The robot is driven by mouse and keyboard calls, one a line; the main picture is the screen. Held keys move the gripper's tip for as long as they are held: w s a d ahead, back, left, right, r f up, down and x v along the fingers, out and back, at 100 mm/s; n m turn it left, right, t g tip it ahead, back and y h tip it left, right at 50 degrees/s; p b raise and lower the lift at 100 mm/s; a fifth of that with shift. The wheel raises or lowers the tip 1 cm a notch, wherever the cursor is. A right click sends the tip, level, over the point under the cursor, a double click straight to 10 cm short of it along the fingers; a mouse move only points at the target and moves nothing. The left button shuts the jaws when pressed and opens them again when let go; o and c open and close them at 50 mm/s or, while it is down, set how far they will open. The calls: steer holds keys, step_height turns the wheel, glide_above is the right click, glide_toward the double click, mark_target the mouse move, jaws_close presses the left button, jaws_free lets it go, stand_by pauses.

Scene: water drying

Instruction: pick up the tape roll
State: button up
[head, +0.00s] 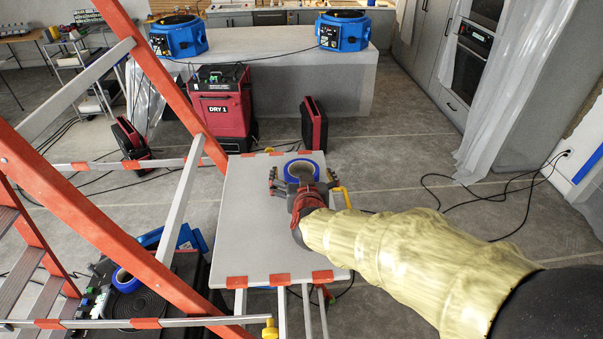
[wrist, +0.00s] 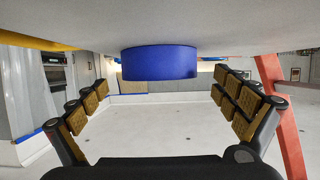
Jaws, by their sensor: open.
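In the wrist view, which appears upside down, the roll (wrist: 159,63) shows as a blue band against the platform, near the top centre. My gripper (head: 303,178) is open at platform level, with one finger to each side of the roll. In the wrist view its padded fingers (wrist: 160,85) are spread wide, and the roll sits centred between them, farther out. I cannot tell whether either finger touches the roll.
The orange ladder rail (head: 95,215) rises on the left. Another blue tape roll (head: 126,281) sits low on black equipment. A red dryer (head: 221,105) stands behind the platform.

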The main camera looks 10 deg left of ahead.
steer(key=shift+x, duration=0.75)
steer(key=shift+s, duration=0.1)
steer(key=shift+c, duration=0.2)
steer(key=c, duration=1.1)
steer(key=shift+r, duration=0.1)
steer(key=shift+c, duration=0.6)
